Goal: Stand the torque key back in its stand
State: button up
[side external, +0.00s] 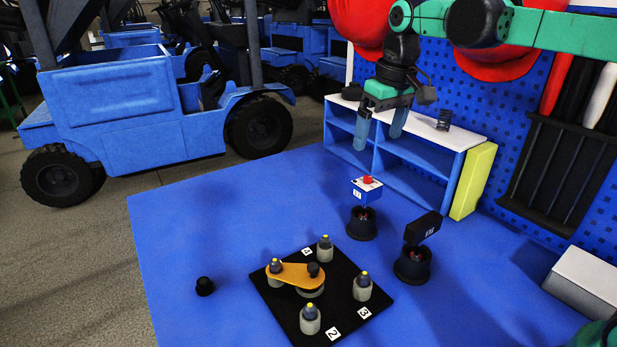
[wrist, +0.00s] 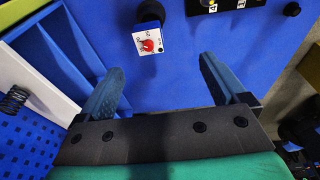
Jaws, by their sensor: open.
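My gripper (side external: 379,140) is open and empty, fingers pointing down, high above the table. It also shows in the wrist view (wrist: 162,68). A small blue box with a white top and red knob (side external: 367,181) sits over a round black stand (side external: 361,226). In the wrist view the box (wrist: 149,42) lies ahead, between the fingertip lines but apart from them. A black labelled block (side external: 422,228) leans at a tilt over another round black stand (side external: 411,266). I cannot tell which of these is the torque key.
A black board (side external: 345,318) carries several grey posts with yellow tips and an orange plate (side external: 295,275). A small black cap (side external: 204,286) stands left. A white-topped shelf (side external: 460,137) with a black coil (side external: 444,119) and a yellow block (side external: 473,181) is behind.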

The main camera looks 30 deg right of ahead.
jog(key=s+a+f+t, duration=0.4)
jog(key=s+f, duration=0.4)
jog(key=s, duration=0.3)
jog(key=shift+t, duration=0.5)
dwell(0.3)
